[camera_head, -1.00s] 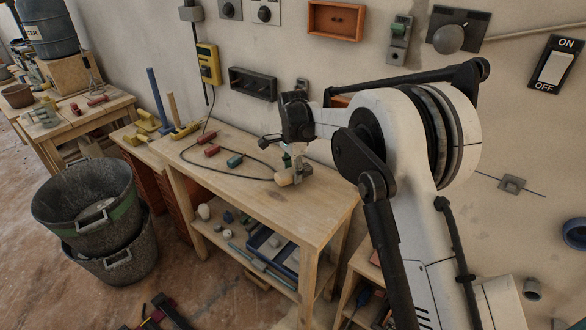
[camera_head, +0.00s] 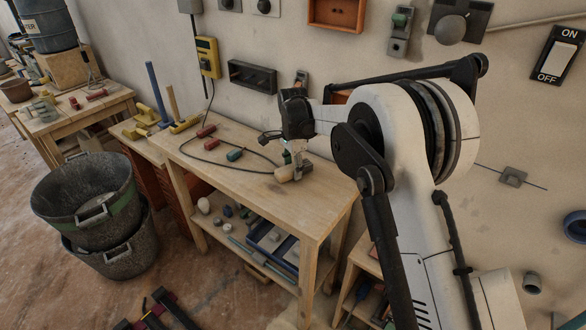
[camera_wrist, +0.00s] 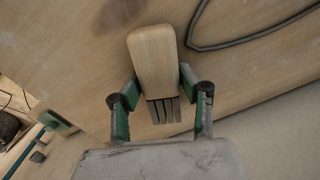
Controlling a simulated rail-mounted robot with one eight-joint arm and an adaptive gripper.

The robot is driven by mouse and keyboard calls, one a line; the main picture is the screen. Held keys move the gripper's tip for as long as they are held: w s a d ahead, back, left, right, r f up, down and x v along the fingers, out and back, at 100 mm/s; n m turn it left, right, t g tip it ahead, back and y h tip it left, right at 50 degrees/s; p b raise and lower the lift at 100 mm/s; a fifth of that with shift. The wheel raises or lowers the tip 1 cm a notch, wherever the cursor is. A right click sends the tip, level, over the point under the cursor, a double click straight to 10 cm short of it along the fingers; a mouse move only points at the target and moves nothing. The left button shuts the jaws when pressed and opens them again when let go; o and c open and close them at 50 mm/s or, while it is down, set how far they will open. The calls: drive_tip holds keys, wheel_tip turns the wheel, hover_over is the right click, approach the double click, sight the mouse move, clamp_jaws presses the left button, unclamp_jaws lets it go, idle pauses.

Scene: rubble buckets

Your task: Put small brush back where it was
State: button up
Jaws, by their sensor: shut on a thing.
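The small brush has a pale wooden handle (camera_wrist: 154,62) and grey bristles, and shows in the middle of the wrist view. My gripper (camera_wrist: 160,105) is shut on it, with a green-padded finger on each side near the bristle end. In the head view the brush (camera_head: 286,174) is at the top of the workbench (camera_head: 225,165), towards its right part, below my gripper (camera_head: 294,155). I cannot tell whether the brush touches the bench top.
Wooden-handled tools (camera_head: 173,105) stand at the bench's left. Stacked buckets (camera_head: 90,205) are on the floor at left. The wall with switches is close behind the bench.

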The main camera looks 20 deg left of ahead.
sight(293, 167)
drive_tip(key=shift+f, duration=0.25)
drive_tip(key=o, duration=1.4)
drive_tip(key=shift+c, duration=0.2)
drive_tip(key=shift+r, duration=0.15)
wheel_tip(293, 167, up, 12)
drive_tip(key=s+d+r+n+t, duration=0.1)
drive_tip(key=s+d+r, duration=0.3)
drive_tip(key=d, duration=0.6)
drive_tip(key=s+d+r+n+t+y, duration=0.1)
drive_tip(key=s+d+r, duration=0.1)
drive_tip(key=d+r, duration=0.6)
drive_tip(key=s+d+r+n+t, duration=0.1)
drive_tip(key=s+d+r, duration=0.2)
drive_tip(key=d, duration=0.9)
drive_tip(key=s+d+f+n+t, duration=0.2)
drive_tip(key=s+d+f, duration=0.2)
drive_tip(key=s+d, duration=0.6)
drive_tip(key=s+d+f+n+t+h, duration=0.1)
drive_tip(key=s+d+f+n+t, duration=0.1)
drive_tip(key=s+d, duration=0.8)
drive_tip(key=s+f, duration=0.1)
drive_tip(key=s, duration=0.3)
drive_tip(key=shift+f, duration=0.35)
